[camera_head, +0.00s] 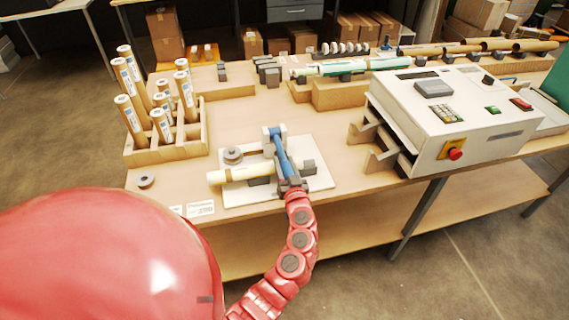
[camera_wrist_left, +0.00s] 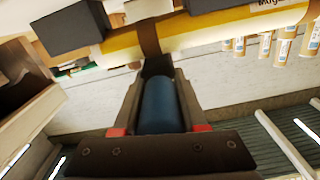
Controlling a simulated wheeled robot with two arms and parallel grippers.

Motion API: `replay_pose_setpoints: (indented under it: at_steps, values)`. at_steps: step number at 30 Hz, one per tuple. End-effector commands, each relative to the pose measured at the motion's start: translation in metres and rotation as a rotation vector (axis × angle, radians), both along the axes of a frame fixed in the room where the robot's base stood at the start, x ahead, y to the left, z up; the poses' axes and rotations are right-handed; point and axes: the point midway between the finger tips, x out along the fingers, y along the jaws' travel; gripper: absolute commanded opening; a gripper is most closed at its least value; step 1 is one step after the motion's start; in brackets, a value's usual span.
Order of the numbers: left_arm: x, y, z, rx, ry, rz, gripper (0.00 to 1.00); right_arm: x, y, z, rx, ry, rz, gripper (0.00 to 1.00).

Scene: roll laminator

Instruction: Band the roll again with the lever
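The blue lever (camera_head: 281,152) stands on a white base plate (camera_head: 315,150) at the table's front. A pale yellow roll (camera_head: 232,174) lies across the plate, its left end sticking out past the plate edge. My left gripper (camera_head: 291,184) is at the lever's near end. In the left wrist view, the blue lever grip (camera_wrist_left: 160,105) sits between its dark fingers, close on both sides, so it looks shut on it. Beyond it, a brown strip crosses the yellow roll (camera_wrist_left: 205,27). The roll's part behind the lever is partly hidden. My right gripper is not in view.
A wooden rack (camera_head: 170,152) with several upright rolls stands at the left. The white laminator (camera_head: 430,120) fills the right side. A grey ring (camera_head: 146,180) and small labels (camera_head: 200,209) lie near the front edge. Bare tabletop (camera_head: 240,115) lies behind the plate.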

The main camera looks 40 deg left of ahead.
Motion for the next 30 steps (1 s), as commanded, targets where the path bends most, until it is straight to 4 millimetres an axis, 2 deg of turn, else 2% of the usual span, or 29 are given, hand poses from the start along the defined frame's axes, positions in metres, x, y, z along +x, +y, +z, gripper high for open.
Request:
replay_pose_setpoints:
  at_steps: [1, 5, 6, 30]
  values:
    - [0.0001, -0.0002, 0.0000, 0.000, 0.000, -0.001, 0.25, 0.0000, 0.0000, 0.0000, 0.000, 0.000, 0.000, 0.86]
    - [0.0002, -0.0003, 0.0001, 0.000, 0.000, -0.001, 0.02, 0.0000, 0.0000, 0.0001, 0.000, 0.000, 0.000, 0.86]
    - [0.0002, -0.0003, 0.0001, 0.000, 0.000, -0.001, 0.00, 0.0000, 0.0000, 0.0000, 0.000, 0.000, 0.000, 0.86]
    - [0.0002, -0.0006, 0.0000, 0.000, 0.000, -0.002, 0.00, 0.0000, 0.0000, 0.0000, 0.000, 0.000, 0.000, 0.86]
